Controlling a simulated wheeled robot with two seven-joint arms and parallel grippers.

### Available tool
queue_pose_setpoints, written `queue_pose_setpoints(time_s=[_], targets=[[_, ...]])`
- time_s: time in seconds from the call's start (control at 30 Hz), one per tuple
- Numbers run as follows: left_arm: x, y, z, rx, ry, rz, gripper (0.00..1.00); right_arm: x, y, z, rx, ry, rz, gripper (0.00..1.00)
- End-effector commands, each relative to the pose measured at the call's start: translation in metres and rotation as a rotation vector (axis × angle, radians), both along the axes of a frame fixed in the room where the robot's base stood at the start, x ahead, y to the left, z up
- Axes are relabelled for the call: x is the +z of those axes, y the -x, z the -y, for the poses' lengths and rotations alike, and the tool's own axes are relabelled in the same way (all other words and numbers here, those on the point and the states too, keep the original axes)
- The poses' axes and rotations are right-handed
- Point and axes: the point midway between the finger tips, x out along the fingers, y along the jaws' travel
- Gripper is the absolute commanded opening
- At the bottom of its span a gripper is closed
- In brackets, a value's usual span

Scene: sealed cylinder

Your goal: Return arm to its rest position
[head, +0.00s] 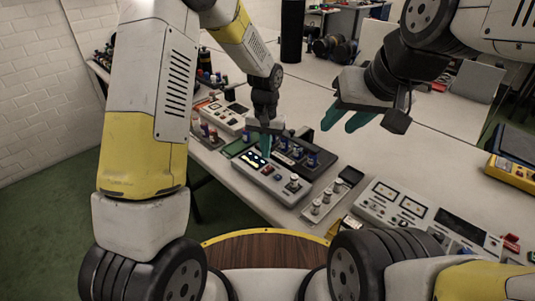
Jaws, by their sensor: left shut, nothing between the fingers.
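My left gripper (266,143) points down over the table, its teal fingers together and empty. It is just above or beside a grey control box (272,178) with lit buttons; I cannot tell whether it touches it. My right gripper (346,119) hangs over the right half of the table with its two teal fingers apart. Nothing shows between them. Small blue-topped cylinders (312,159) stand on a dark tray (325,171) right of the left gripper. I cannot tell whether one is the sealed cylinder.
The white table (420,158) carries a panel with dials (407,208), a strip with round knobs (322,204) and a yellow meter (512,173) at right. Bottles and small devices (216,114) stand at left. The table is bare below my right gripper.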

Motion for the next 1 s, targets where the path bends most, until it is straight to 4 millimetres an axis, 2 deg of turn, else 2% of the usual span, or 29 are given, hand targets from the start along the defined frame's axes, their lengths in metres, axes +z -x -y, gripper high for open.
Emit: queue_pose_setpoints(time_s=[0.2,0.67,0.77,0.87,1.0], targets=[[0.012,0.0,0.0,0.0,0.001,0.002,0.0,0.0,0.0,0.0,0.0,0.0,0.0,0.36],[0.014,0.0,-0.001,0.001,0.002,0.004,0.0,0.0,0.0,0.0,0.0,0.0,0.0,0.36],[0.03,0.002,-0.008,0.01,0.013,0.021,0.0,0.0,0.0,0.0,0.0,0.0,0.0,0.36],[0.061,0.01,-0.022,0.029,0.034,0.057,0.0,0.0,0.0,0.0,0.0,0.0,0.0,0.36],[0.115,0.032,-0.05,0.063,0.076,0.128,0.0,0.0,0.0,0.0,0.0,0.0,0.0,0.36]])
